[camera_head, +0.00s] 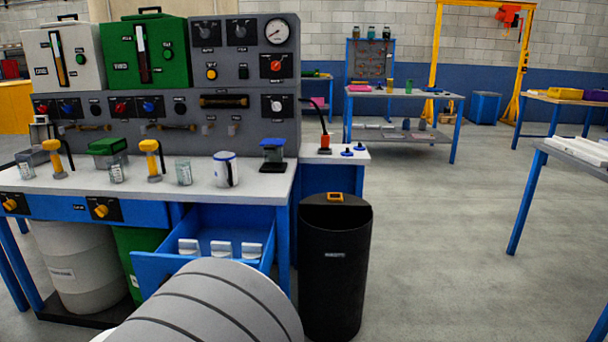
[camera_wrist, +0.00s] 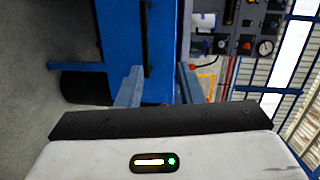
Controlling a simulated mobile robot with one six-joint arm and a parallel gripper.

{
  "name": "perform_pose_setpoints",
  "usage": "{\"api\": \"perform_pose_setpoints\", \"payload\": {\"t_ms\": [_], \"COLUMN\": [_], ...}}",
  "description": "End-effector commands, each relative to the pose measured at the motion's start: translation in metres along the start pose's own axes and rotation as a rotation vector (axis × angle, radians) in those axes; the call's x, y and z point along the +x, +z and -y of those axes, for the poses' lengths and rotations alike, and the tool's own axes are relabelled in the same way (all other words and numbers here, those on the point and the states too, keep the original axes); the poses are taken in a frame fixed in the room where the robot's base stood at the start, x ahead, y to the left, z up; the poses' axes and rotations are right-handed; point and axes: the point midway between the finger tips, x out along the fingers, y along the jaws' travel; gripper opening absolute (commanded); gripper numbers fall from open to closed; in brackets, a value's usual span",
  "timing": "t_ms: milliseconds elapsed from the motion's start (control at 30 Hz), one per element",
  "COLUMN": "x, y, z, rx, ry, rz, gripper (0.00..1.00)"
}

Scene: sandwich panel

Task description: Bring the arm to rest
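My gripper (camera_wrist: 160,82) shows in the wrist view with its two grey-blue fingers apart and nothing between them. The blue bench frame shows beyond the fingers, and the picture there is turned on its side. My gripper does not show in the head view. The bench with its white top (camera_head: 255,190) and grey control panel (camera_head: 240,120) stands at the left in the head view. Its blue drawer (camera_head: 215,222) is pulled open with several white-and-grey items inside.
A black bin (camera_head: 335,265) stands right of the drawer. A white mug (camera_head: 225,170) and several jars stand on the bench top. A grey barrel (camera_head: 75,265) is under the bench. Another table (camera_head: 580,160) stands at the right. The floor between is clear.

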Motion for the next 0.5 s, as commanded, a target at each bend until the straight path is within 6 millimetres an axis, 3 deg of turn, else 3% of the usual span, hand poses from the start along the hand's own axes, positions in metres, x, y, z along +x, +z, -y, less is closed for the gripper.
{"api": "perform_pose_setpoints", "payload": {"t_ms": [33,267,400,500], "x": [0.009,0.044,0.059,0.057], "y": [-0.008,-0.043,-0.089,-0.13], "z": [0.021,0.089,0.152,0.19], "rx": [-0.01,-0.122,-0.267,-0.407], "ry": [0.017,0.11,0.178,0.231], "rz": [0.016,0.158,0.294,0.399], "gripper": [0.34,0.34,0.34,0.34]}}
